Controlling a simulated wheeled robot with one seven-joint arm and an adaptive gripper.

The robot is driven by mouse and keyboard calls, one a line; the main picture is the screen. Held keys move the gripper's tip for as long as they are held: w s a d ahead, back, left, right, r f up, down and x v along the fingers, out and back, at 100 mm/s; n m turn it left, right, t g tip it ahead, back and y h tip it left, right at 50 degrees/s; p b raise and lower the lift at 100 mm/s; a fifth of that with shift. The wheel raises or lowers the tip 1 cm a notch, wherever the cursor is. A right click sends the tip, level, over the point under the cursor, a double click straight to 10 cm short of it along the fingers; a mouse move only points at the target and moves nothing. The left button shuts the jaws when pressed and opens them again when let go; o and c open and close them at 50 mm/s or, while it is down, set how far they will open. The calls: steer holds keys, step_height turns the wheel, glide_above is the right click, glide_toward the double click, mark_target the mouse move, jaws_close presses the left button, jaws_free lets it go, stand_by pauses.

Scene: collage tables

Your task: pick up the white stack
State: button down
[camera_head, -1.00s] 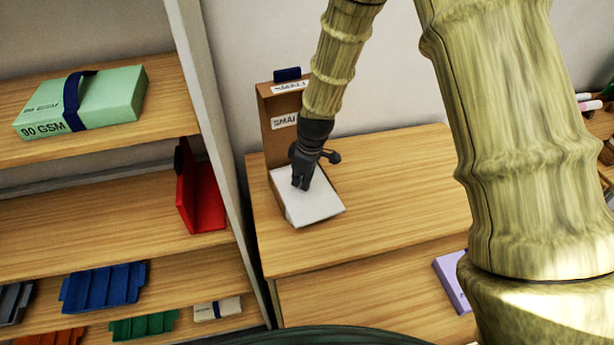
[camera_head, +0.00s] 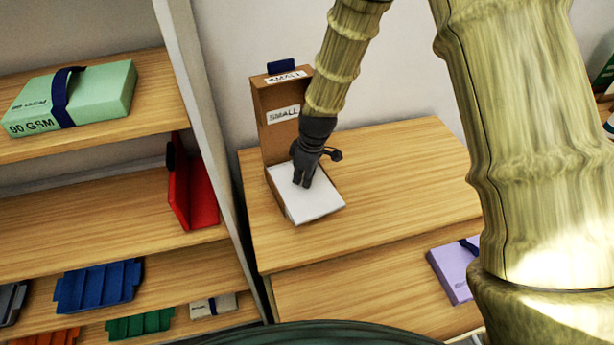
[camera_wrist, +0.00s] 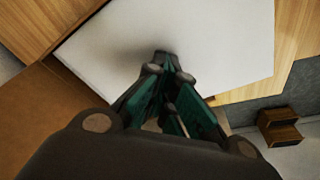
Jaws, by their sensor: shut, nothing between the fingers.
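I cannot tell whether the tips touch the stack.
The wooden table (camera_head: 400,180) is clear to the right of the stack. A lilac pack (camera_head: 452,272) lies on a lower surface. The shelf at left holds a green 90 GSM pack (camera_head: 105,92), a red holder (camera_head: 200,195) and a blue tray (camera_head: 98,287).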

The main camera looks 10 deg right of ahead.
steer(key=shift+s+d+f, duration=0.1)
steer(key=shift+s+f, duration=0.25)
steer(key=shift+f, duration=0.05)
steer(key=shift+w+r+p, duration=0.25)
steer(key=shift+r+p, duration=0.4)
steer(key=shift+r, duration=0.05)
